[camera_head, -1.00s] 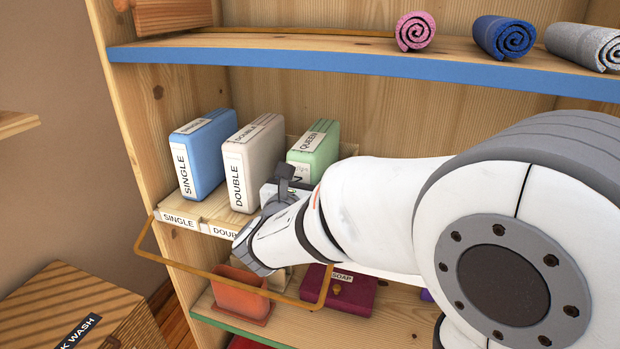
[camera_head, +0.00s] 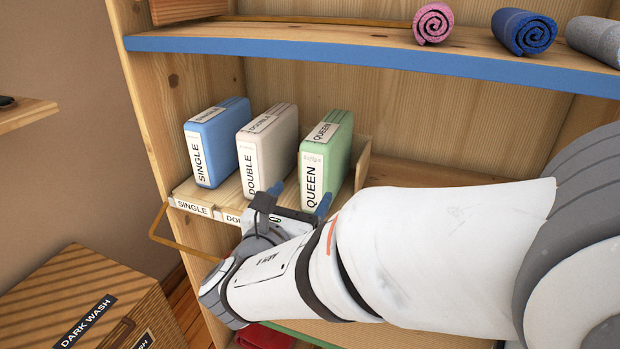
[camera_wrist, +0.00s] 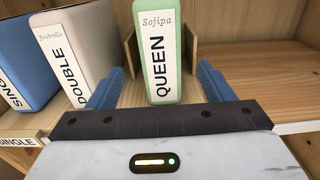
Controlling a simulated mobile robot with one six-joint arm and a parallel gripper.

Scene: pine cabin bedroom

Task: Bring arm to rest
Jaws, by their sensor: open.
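My gripper (camera_wrist: 160,88) is open, with its two blue fingers apart. In the wrist view the green QUEEN pack (camera_wrist: 158,50) stands upright just beyond the gap between the fingers, and nothing is held. In the head view my gripper (camera_head: 298,192) is in front of the shelf, below the green QUEEN pack (camera_head: 327,155). My white arm reaches in from the right and hides part of the shelf.
A blue SINGLE pack (camera_head: 216,143) and a beige DOUBLE pack (camera_head: 268,150) stand upright left of the green one. Rolled towels, one of them pink (camera_head: 433,24), lie on the blue-edged shelf (camera_head: 350,58) above. A DARK WASH box (camera_head: 85,300) is at lower left.

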